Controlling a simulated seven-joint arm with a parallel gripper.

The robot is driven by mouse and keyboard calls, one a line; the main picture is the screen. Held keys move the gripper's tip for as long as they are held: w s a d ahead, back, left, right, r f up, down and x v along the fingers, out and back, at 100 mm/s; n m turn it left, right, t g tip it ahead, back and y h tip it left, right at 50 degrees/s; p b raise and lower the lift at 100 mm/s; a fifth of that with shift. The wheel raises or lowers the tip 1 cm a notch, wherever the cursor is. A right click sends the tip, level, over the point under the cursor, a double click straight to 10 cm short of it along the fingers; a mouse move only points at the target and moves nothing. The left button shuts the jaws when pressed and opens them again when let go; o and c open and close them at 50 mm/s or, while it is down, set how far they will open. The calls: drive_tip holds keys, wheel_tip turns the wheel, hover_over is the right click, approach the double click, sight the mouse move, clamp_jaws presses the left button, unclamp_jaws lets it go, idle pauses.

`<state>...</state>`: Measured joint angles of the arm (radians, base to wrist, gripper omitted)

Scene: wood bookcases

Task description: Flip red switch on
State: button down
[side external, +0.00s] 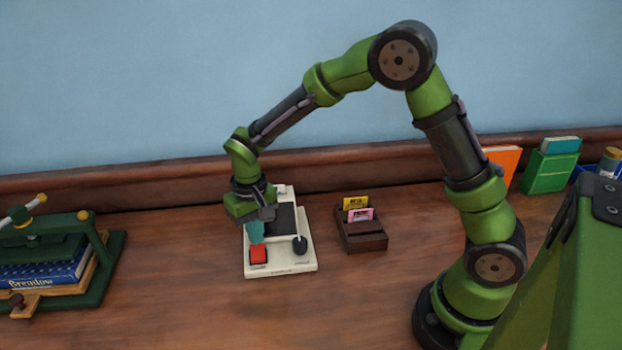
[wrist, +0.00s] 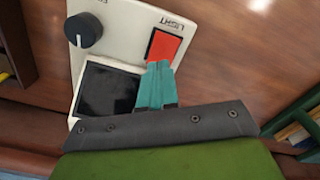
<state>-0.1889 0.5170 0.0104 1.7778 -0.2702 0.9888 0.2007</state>
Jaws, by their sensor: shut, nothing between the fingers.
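The red switch (side external: 258,254) sits at the front left of a white control box (side external: 284,270) on the wooden table. In the wrist view the red switch (wrist: 164,47) lies beside the printed word LIGHT. My gripper (side external: 256,238) is above the box, with its teal fingertips just behind the switch. In the wrist view the teal fingers (wrist: 156,68) are together and empty, their tips at the switch's near edge. I cannot tell whether they touch it. A black knob (side external: 300,245) is on the box to the right of the switch. A dark panel (wrist: 108,90) is partly hidden by my gripper.
A wooden card holder (side external: 363,238) with yellow and pink cards stands right of the box. A green press-like frame (side external: 100,262) with a blue book (side external: 45,271) is at the left. Orange and green items (side external: 551,170) stand at the far right. The table in front is clear.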

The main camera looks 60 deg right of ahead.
sight(261, 251)
drive_tip(key=shift+f, duration=1)
idle(0.4)
drive_tip(key=shift+r, duration=3.55)
drive_tip(key=shift+f, duration=0.1)
drive_tip(key=shift+s+f, duration=0.25)
drive_tip(key=shift+s, duration=0.3)
drive_tip(key=s+d+r+t+y, duration=0.1)
drive_tip(key=s+d+r+t, duration=0.1)
drive_tip(key=s+r, duration=0.5)
drive_tip(key=s+d+r+m+t+y, duration=0.1)
drive_tip(key=s+d+r+t, duration=0.2)
drive_tip(key=s, duration=0.7)
wheel_tip(261, 251, up, 4)
drive_tip(key=shift+s+r+t, duration=0.15)
drive_tip(key=shift+r+t, duration=0.05)
drive_tip(key=shift+t, duration=0.9)
